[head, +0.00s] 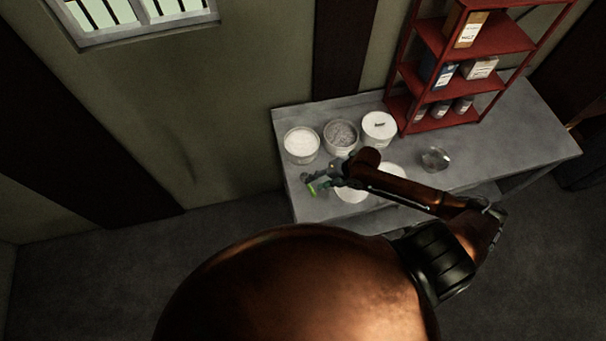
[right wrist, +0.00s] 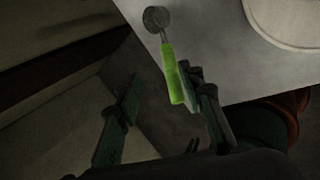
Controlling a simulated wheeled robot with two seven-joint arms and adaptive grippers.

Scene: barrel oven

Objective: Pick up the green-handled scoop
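The green-handled scoop (right wrist: 172,72) shows in the right wrist view. Its round grey head lies toward the grey table, and its bright green handle reaches across the table's edge. In the head view a bit of the green handle (head: 313,190) shows at the table's front left corner. My right gripper (head: 323,181) is there too, partly hiding the scoop. In the right wrist view its fingers (right wrist: 160,75) are spread apart, with the handle between them, close to the right finger. Whether that finger touches the handle I cannot tell. My left gripper is not in view.
Three tubs, one white (head: 301,146), one grey-filled (head: 341,137) and one white-topped (head: 379,128), stand along the table's back. White round items (head: 391,171) lie partly under my right arm. A glass bowl (head: 435,159) and a red shelf (head: 440,122) are to the right.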

